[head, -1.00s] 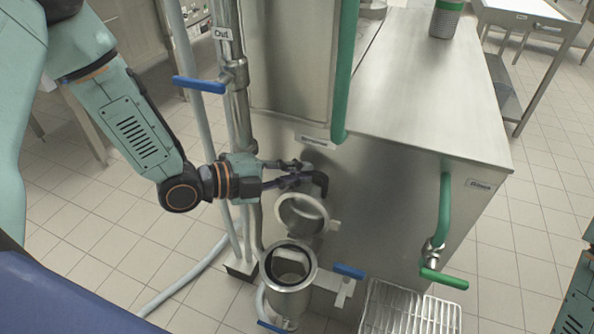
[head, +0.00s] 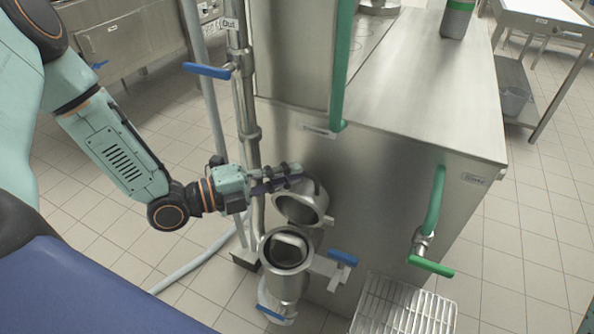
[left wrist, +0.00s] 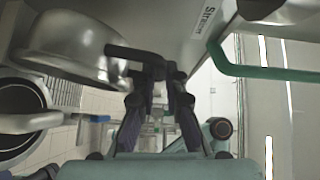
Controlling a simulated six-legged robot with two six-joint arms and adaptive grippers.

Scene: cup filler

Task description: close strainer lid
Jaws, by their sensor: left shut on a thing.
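The strainer (head: 286,283) is a steel cylinder low on the front of the steel machine, its round mouth open at the top. Its steel lid (head: 302,219) is hinged behind the mouth and stands raised and tilted, its hollow side facing out. My left gripper (head: 291,178) is at the lid's upper edge, shut on its dark handle. In the left wrist view the lid (left wrist: 75,42) is at upper left, with the black handle (left wrist: 125,54) between my left fingers (left wrist: 158,75). The fingers partly hide the handle. My right gripper is out of view.
A blue valve handle (head: 343,258) sits just right of the strainer, and another (head: 270,313) is below it. A vertical pipe with a blue lever (head: 206,70) stands behind my left arm. A wire rack (head: 405,308) and a green valve handle (head: 430,266) are at right.

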